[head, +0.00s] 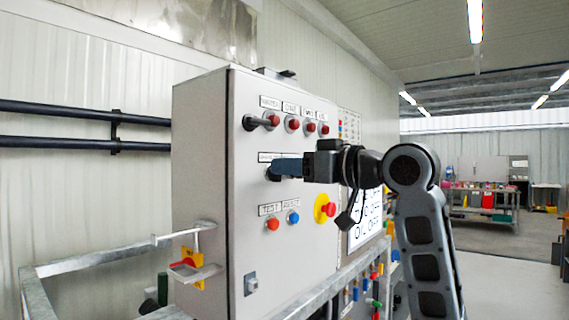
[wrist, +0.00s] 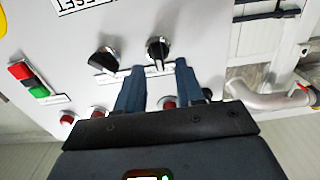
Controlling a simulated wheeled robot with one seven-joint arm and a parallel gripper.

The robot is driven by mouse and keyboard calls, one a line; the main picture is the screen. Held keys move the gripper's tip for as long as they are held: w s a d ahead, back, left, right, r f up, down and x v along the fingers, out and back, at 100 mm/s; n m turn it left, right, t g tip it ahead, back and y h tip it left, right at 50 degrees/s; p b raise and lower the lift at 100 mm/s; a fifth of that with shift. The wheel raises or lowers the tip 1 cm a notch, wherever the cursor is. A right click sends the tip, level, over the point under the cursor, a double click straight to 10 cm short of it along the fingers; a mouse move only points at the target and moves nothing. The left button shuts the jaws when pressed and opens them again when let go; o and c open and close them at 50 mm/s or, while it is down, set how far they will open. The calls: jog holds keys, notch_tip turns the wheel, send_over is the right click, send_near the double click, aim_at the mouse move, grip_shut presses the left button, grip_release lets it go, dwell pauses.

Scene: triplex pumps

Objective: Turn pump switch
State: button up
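The grey control cabinet (head: 200,180) stands in the middle of the head view. My gripper (head: 280,168) reaches its front from the right, at a black rotary switch (head: 270,175) that the fingers partly hide. In the wrist view, a black switch knob (wrist: 158,48) sits just beyond and between the two fingertips of my gripper (wrist: 160,67). The fingers are apart, with a gap on both sides of the knob. A second black knob (wrist: 104,60) lies to the left, outside the fingers.
Red lamps (head: 292,124) line the top of the panel. Below my gripper are a red test button (head: 272,224), a blue reset button (head: 293,218) and a yellow-red emergency stop (head: 325,208). A metal rail (head: 320,295) runs in front. A workbench (head: 490,200) stands far right.

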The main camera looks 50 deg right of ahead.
jog(key=shift+w, duration=0.95)
jog(key=shift+c, duration=0.2)
grip_shut()
